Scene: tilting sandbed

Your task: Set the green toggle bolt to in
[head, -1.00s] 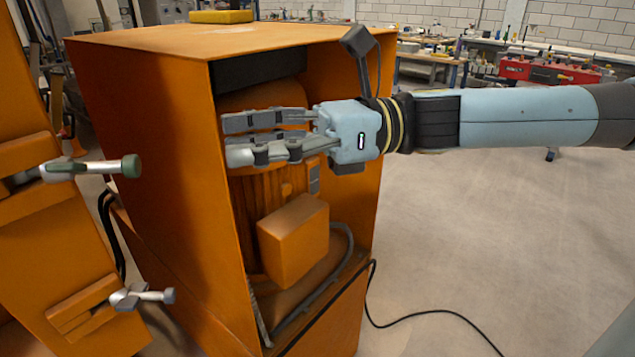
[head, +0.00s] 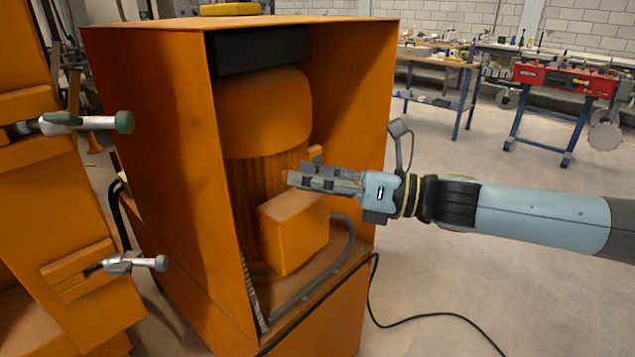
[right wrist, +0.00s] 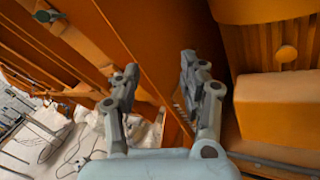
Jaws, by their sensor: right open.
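The green toggle bolt (head: 85,122) is on the orange door panel at the left of the head view. It has a light metal shank and a dark green end knob pointing right. A second, plain grey toggle bolt (head: 135,263) sits lower on the same panel. My right gripper (head: 298,178) is in front of the cabinet's open front, well to the right of both bolts. The right wrist view shows it open and empty (right wrist: 159,68). My left gripper is not in view.
An orange cabinet (head: 165,150) stands open, with an orange motor (head: 265,115) and a box-shaped part (head: 295,232) inside. A black cable (head: 440,313) lies on the floor. A red-topped bench (head: 565,78) stands at the back right. The floor at right is clear.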

